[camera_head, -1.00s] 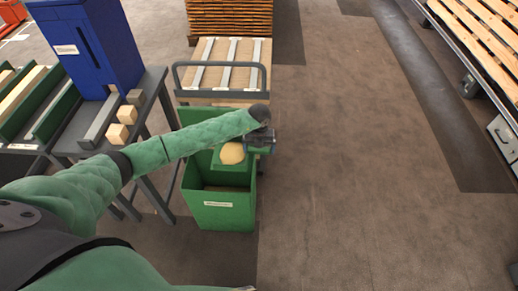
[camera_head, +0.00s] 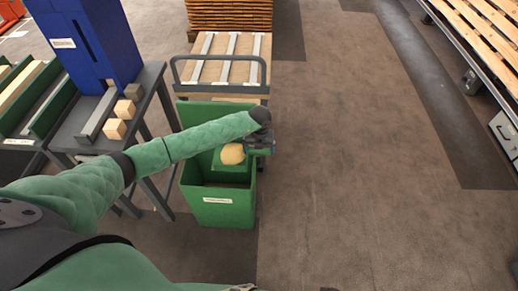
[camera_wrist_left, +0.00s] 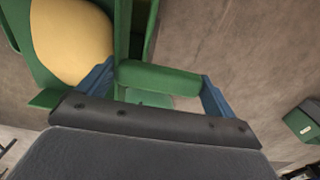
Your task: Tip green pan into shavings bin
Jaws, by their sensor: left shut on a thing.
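My left gripper (camera_head: 262,146) is shut on the handle of the green pan (camera_head: 231,167). In the left wrist view, the handle (camera_wrist_left: 158,77) sits between the two blue fingers. A rounded pale-yellow heap of shavings (camera_head: 232,153) lies in the pan; the heap also fills the upper left of the left wrist view (camera_wrist_left: 72,40). The pan looks roughly level. The green shavings bin (camera_head: 216,210), with a white label on its front, stands on the floor. In the head view the pan overlaps the bin's opening near its back right. My right gripper does not show.
A dark table (camera_head: 75,132) with wooden blocks (camera_head: 115,129) and a blue cabinet (camera_head: 90,45) stands left of the bin. A cart (camera_head: 220,72) stands behind it. Floor to the right is clear up to a slatted conveyor (camera_head: 485,40).

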